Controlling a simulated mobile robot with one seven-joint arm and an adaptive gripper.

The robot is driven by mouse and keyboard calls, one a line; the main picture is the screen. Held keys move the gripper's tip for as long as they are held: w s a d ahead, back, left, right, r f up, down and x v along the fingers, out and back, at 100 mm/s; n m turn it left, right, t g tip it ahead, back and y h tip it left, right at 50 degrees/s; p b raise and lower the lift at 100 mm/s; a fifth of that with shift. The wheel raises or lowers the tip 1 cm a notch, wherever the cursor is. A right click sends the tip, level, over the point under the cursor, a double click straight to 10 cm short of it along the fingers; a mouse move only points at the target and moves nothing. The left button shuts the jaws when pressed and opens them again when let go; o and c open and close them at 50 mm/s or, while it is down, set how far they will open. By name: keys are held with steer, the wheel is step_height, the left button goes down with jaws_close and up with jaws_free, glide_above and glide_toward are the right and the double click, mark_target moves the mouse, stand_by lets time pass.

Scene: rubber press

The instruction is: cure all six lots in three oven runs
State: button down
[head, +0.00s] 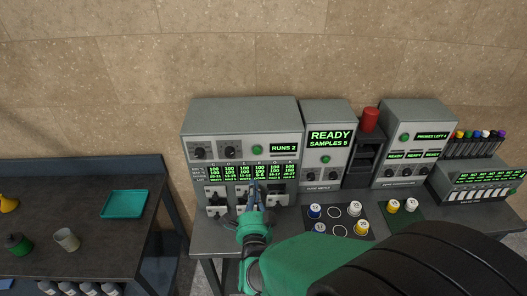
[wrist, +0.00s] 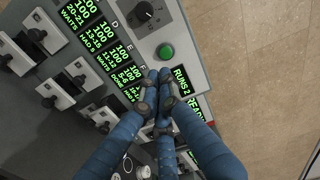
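The grey oven panel (head: 240,120) stands at the back of the bench. Its display (head: 284,148) reads RUNS 2. A green button (head: 257,150) sits left of that display and also shows in the wrist view (wrist: 165,52). Rows of green readouts lie below, above dark-fronted slots with white fittings (head: 214,198). My gripper (head: 254,188) is in front of the readouts, its blue fingers drawn together with nothing visible between them; in the wrist view the fingertips (wrist: 159,75) lie below the button. White-topped blue cups (head: 315,211) and yellow cups (head: 411,205) stand on mats to the right.
A middle machine (head: 327,140) reads READY, SAMPLES 5. A red-topped press (head: 370,119) and another panel (head: 415,125) stand right of it, then a rack of coloured tubes (head: 478,146). A left table holds a teal tray (head: 125,204) and cups. My arm covers the bench front.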

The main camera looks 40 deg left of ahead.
mark_target(257, 154)
steer(key=shift+w+d+m+p, duration=0.15)
steer(key=shift+d+m+p, duration=0.3)
steer(key=shift+m, duration=0.25)
steer(key=shift+w+d+m+p, duration=0.15)
steer(key=shift+d+m+p, duration=0.2)
steer(key=shift+d+m, duration=0.25)
steer(key=shift+a, duration=0.1)
steer(key=shift+p+x, duration=1.35)
steer(key=shift+x, duration=5.65)
steer(key=shift+w+a+f+b, duration=0.1)
steer(key=shift+a+f+b, duration=0.05)
steer(key=shift+b, duration=0.25)
steer(key=shift+w+a+f+b, duration=0.1)
steer(key=shift+w+a+b, duration=0.15)
steer(key=shift+b, duration=0.4)
steer(key=shift+w+a+b, duration=0.2)
steer(key=shift+w+b, duration=0.05)
steer(key=shift+b, duration=0.4)
